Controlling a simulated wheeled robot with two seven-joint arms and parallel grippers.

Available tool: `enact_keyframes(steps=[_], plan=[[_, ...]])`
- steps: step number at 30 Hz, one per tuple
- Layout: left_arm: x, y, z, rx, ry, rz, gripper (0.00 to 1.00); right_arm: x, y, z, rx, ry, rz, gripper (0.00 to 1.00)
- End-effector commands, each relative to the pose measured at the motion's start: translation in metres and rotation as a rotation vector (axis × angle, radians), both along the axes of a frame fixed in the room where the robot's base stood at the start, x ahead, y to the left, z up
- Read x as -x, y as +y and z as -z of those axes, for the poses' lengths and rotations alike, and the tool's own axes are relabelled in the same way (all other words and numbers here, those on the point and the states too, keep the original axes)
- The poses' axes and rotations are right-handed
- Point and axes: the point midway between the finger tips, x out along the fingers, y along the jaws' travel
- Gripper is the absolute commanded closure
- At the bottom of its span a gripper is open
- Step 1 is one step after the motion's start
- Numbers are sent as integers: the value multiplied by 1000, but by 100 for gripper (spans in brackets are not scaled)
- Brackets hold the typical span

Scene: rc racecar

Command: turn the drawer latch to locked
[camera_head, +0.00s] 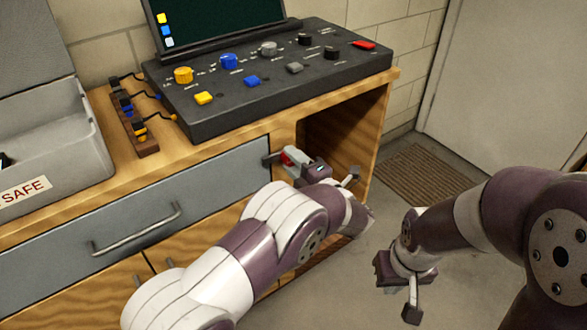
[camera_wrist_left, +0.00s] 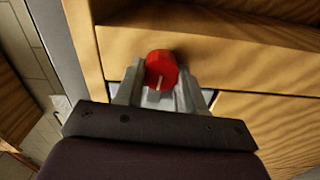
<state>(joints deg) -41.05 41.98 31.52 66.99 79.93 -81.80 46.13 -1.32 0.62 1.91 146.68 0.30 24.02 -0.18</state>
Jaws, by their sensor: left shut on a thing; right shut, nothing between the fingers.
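The drawer latch is a round red knob (camera_wrist_left: 161,68) with a short pale line on its face, pointing towards the bottom of the left wrist view. In the head view only a bit of the red knob (camera_head: 287,158) shows, on the wooden cabinet front just right of the grey drawer (camera_head: 215,172). My left gripper (camera_head: 286,162) is shut on the knob, one finger on each side; it also shows in the left wrist view (camera_wrist_left: 159,88). My right gripper (camera_head: 411,306) is shut and empty, hanging over the floor to the right.
The drawer has a metal bar handle (camera_head: 138,230) and looks closed. On the cabinet top stand a black control panel (camera_head: 220,115) with coloured knobs and buttons, a wooden cable rack (camera_head: 134,125) and a grey safe box (camera_head: 60,140). An open cubby (camera_head: 345,135) lies right of the latch.

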Motion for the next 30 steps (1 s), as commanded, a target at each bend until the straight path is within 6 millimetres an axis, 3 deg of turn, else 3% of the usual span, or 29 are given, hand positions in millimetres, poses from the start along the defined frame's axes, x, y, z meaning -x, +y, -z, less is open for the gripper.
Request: enact_keyframes(steps=[7, 24, 25, 26, 27, 30], plan=[[0, 0, 2, 65, -46, -1, 92, 0, 0, 12, 0, 0, 0, 100], [0, 0, 1, 85, -61, -1, 92, 0, 0, 14, 0, 0, 0, 100], [0, 0, 1, 85, -61, -1, 52, 0, 0, 14, 0, 0, 0, 100], [0, 0, 1, 85, -61, -1, 42, 0, 0, 14, 0, 0, 0, 100], [0, 0, 1, 85, -61, -1, 36, 0, 0, 14, 0, 0, 0, 100], [0, 0, 1, 85, -60, 0, 36, 0, 0, 14, 0, 0, 0, 100]])
